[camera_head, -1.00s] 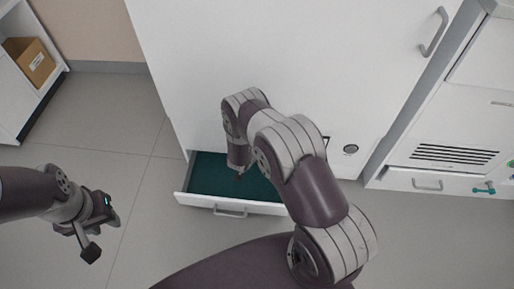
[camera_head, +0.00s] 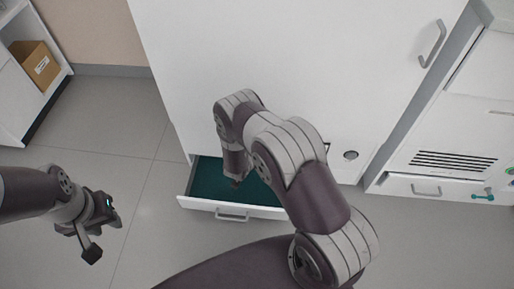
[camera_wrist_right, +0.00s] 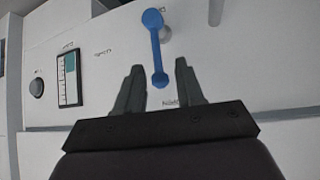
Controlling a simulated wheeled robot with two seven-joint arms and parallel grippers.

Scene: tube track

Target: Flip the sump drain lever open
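A blue lever (camera_wrist_right: 156,50) shows in the right wrist view, mounted on a white panel. One rounded end is at the top and the other hangs between my right gripper's fingertips. My right gripper (camera_wrist_right: 157,72) is open, with one finger on each side of the lever's lower end; I cannot tell whether either touches it. The lever's label is too blurred to read. In the head view my right arm hides this lever. My left gripper (camera_head: 104,222) hangs over bare floor at the left, away from the cabinets; its finger opening is unclear.
An open drawer (camera_head: 232,213) with a teal inside lies below my right forearm. The panel also has a small gauge (camera_wrist_right: 69,79) and a round knob (camera_wrist_right: 37,88). A teal handle (camera_head: 482,196) is on the right cabinet. A cardboard box (camera_head: 36,64) stands on the left shelf.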

